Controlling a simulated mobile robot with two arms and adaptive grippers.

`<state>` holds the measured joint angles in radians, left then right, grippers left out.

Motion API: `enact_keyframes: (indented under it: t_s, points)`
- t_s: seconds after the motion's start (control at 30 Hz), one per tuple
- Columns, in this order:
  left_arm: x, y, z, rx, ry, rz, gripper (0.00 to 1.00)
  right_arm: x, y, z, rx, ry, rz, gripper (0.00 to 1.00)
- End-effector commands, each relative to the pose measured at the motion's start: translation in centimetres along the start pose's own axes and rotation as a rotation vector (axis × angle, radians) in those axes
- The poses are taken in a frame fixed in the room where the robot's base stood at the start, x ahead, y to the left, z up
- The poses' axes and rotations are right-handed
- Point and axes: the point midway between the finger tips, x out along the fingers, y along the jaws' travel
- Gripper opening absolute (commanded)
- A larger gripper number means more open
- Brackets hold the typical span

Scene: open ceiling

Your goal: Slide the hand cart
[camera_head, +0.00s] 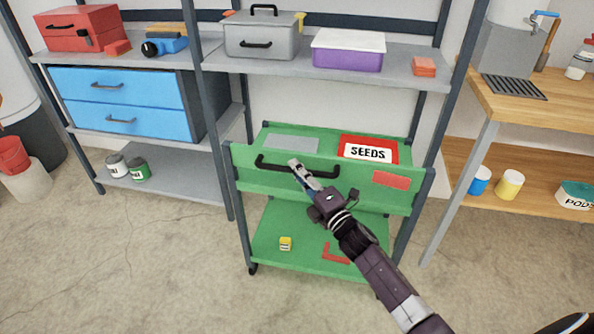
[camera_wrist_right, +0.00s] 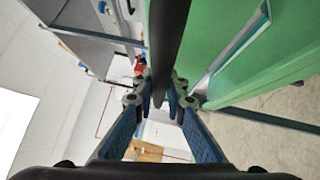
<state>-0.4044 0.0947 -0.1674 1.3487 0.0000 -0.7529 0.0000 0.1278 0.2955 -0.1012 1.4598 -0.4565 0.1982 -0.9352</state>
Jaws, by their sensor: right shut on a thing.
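The green hand cart (camera_head: 250,183) stands on the floor at the centre of the head view, in front of the shelf rack. A dark bar handle (camera_head: 272,168) runs along its upper front panel. In the right wrist view the dark handle bar (camera_wrist_right: 168,45) passes between the two fingers (camera_wrist_right: 160,95), with the green panel of the cart (camera_wrist_right: 225,40) to the right. My left gripper is not in view.
A red SEEDS box (camera_head: 368,150) lies on the cart's top tray. A yellow block (camera_head: 286,243) and a red bracket (camera_head: 335,253) lie on its lower shelf. A wooden workbench (camera_head: 545,115) stands to the right, blue drawers (camera_head: 120,100) to the left. Floor in front is clear.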

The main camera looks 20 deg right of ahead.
Motion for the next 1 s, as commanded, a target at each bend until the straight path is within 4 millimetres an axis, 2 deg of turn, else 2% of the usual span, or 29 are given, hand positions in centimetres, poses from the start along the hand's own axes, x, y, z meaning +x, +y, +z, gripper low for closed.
enact_keyframes:
  t_s: [0.03, 0.07, 0.2, 0.4, 0.5, 0.63, 0.77, 1.0]
  points:
    - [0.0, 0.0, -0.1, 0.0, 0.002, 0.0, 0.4, 0.0, -0.1, 0.1, 0.0, -0.002, -0.002, 0.0]
    - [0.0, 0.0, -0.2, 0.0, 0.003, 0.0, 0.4, 0.0, -0.1, 0.1, 0.0, -0.002, -0.002, 0.14]
    - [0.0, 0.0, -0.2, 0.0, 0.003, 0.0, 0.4, 0.0, 0.0, 0.1, 0.0, -0.002, -0.001, 0.29]
    - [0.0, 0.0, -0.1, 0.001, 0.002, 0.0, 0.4, 0.0, 0.0, 0.1, 0.0, -0.001, 0.0, 0.3]
    - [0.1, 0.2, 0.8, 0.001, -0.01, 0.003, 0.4, -0.1, 0.0, 0.1, 0.0, -0.001, 0.0, 0.3]
    - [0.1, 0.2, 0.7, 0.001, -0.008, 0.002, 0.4, -0.9, -0.1, 0.0, 0.0, -0.001, -0.002, 0.3]
    - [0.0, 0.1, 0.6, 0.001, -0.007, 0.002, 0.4, -2.9, -0.1, 0.0, -0.001, 0.0, -0.003, 0.3]
    - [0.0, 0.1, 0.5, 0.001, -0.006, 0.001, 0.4, -7.7, -0.1, 0.0, -0.001, 0.0, -0.004, 0.3]
